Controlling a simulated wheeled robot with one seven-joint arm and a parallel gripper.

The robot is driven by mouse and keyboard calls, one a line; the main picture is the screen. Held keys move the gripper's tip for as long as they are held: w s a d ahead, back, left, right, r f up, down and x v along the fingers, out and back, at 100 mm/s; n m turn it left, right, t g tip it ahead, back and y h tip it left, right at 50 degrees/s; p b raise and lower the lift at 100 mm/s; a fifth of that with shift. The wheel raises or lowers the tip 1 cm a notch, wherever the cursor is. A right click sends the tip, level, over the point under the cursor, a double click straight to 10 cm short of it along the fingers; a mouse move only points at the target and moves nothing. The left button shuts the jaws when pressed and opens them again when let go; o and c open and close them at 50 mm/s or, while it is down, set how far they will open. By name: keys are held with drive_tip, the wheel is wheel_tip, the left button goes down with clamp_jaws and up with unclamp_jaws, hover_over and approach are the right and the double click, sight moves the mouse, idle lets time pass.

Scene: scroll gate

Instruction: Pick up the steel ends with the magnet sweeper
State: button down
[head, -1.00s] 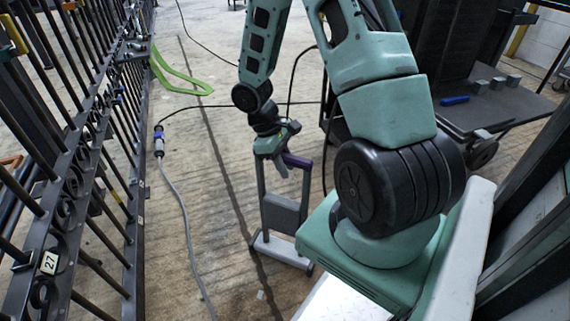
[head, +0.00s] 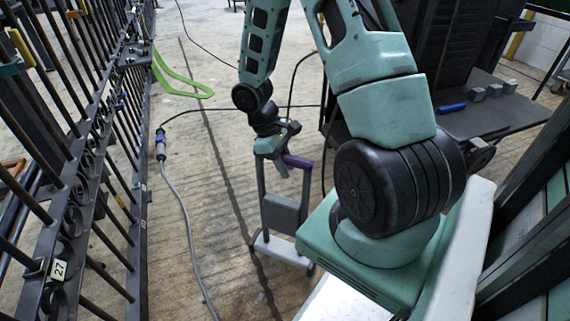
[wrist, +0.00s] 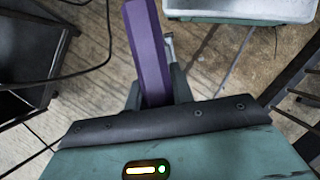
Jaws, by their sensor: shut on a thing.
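The magnet sweeper (head: 284,214) is a grey upright frame with a flat panel, a wide foot at the floor and a purple handle bar (head: 297,161) on top. My gripper (head: 284,167) is shut on that handle, and the sweeper hangs or stands upright beside my base; I cannot tell whether its foot touches the floor. In the wrist view the purple handle (wrist: 146,45) runs between the two fingers of my gripper (wrist: 156,88). A tiny pale bit (head: 261,297) lies on the floor near the sweeper's foot; I cannot tell whether it is a steel end.
A black barred gate (head: 75,180) with scrolls and a tag 27 runs along the left. A grey cable with a blue connector (head: 160,145) lies beside it. A green strip (head: 185,85) lies farther off. A dark cart (head: 490,113) bears small grey blocks and a blue item.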

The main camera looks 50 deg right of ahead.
sight(286, 155)
drive_tip(key=shift+r+p, duration=1.9)
drive_tip(key=shift+r, duration=0.3)
